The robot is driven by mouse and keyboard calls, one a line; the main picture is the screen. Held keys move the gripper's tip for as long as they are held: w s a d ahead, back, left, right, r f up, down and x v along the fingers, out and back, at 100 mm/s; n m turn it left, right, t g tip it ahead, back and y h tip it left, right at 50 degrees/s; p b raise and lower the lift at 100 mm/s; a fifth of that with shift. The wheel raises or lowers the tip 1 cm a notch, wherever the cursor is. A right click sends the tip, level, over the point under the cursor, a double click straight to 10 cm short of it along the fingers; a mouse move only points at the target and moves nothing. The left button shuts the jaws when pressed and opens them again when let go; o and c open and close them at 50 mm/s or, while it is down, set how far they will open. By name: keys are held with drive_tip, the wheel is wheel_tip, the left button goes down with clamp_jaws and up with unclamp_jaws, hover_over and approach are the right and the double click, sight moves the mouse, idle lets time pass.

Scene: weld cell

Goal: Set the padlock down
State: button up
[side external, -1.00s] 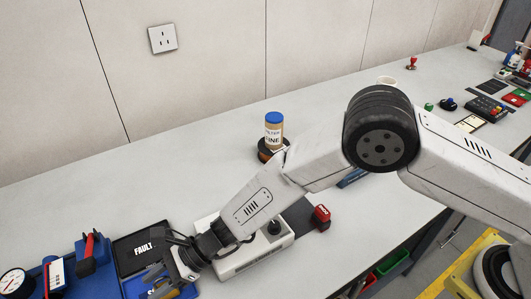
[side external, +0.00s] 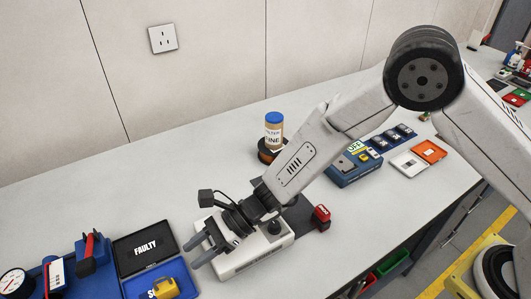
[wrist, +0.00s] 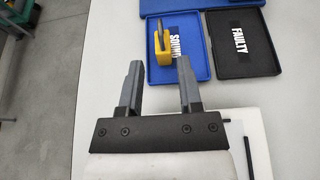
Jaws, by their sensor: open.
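The yellow padlock (side external: 165,288) rests in the blue tray marked SOUND (side external: 137,287), at the bottom left of the side view. In the wrist view the padlock (wrist: 163,48) stands on the left part of the blue tray (wrist: 200,72), partly over its lettering. The black tray marked FAULTY (side external: 145,252) is beside it and holds nothing that I can see; it also shows in the wrist view (wrist: 265,65). My gripper (side external: 199,252) is open and empty, apart from the padlock. Both spread fingers show in the wrist view (wrist: 159,72), with the padlock beyond them.
A white box with a black knob (side external: 250,262) stands beneath my gripper. A red block-like item (side external: 320,217) sits to its right. A jar with a blue lid (side external: 273,131) stands behind. Blue equipment with a gauge (side external: 60,280) is left of the trays. The back left bench is clear.

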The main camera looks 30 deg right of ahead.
drive_tip(key=shift+v, duration=0.85)
drive_tip(key=shift+s+d, duration=0.1)
drive_tip(key=shift+d, duration=0.35)
drive_tip(key=s+d+r+n+t+h, duration=0.1)
drive_tip(key=d+n, duration=0.5)
drive_tip(key=d, duration=0.6)
drive_tip(key=s+d+r+n+h, duration=0.2)
drive_tip(key=s+d+n+h, duration=0.2)
drive_tip(key=d, duration=0.9)
drive_tip(key=s+d+r+n+t+h, duration=0.1)
drive_tip(key=s+d+r+n+h, duration=0.1)
drive_tip(key=d+n+h, duration=0.6)
drive_tip(key=s+d, duration=0.1)
drive_tip(key=d, duration=0.4)
drive_tip(key=shift+s+r+t, duration=0.3)
drive_tip(key=shift+s, duration=0.05)
